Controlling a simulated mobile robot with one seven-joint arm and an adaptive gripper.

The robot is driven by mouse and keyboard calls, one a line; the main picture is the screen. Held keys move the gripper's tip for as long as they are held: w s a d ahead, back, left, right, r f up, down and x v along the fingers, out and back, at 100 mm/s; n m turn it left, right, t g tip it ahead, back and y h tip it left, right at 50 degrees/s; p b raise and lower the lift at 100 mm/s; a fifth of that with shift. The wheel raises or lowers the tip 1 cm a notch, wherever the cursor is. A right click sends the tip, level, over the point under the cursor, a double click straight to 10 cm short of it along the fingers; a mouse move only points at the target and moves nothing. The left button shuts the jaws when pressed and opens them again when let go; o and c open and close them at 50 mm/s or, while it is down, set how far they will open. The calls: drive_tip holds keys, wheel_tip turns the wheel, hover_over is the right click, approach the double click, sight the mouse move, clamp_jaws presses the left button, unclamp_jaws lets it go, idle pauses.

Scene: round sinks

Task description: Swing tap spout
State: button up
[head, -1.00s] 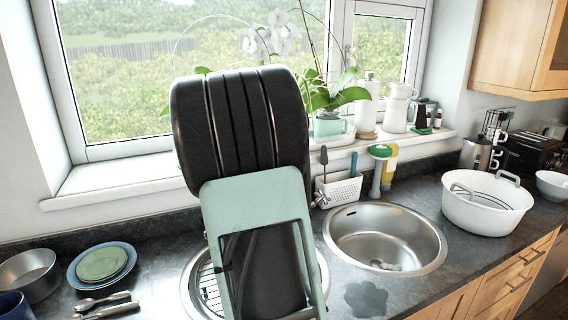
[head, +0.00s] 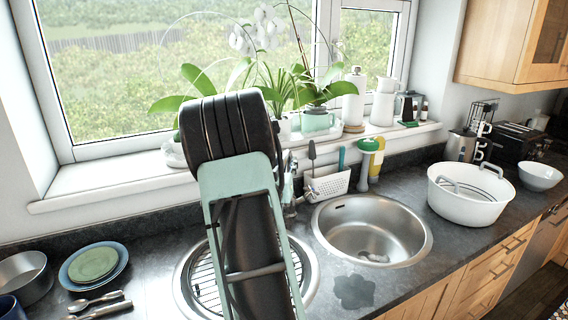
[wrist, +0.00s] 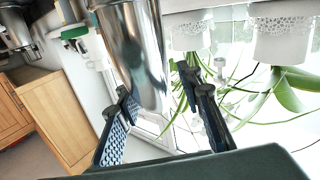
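The tap (head: 290,187) stands behind the left sink, at the foot of the window sill. My arm hides most of it in the head view, and only a strip of metal shows at the arm's right edge. In the wrist view a large shiny metal cylinder, which looks like part of the tap (wrist: 137,50), fills the upper middle. My gripper (wrist: 164,96) is open there, with one dark finger on each side of the cylinder's lower end. I cannot tell whether either finger touches it. My gripper is hidden behind my arm in the head view.
A white caddy (head: 327,184) and brushes stand close right of the tap. Potted orchids (head: 318,119) line the sill. Plates (head: 93,264) lie left; a white tub (head: 468,196) stands right.

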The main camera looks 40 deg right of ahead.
clamp_jaws()
drive_tip(key=shift+d+b, duration=0.1)
drive_tip(key=shift+b, duration=0.25)
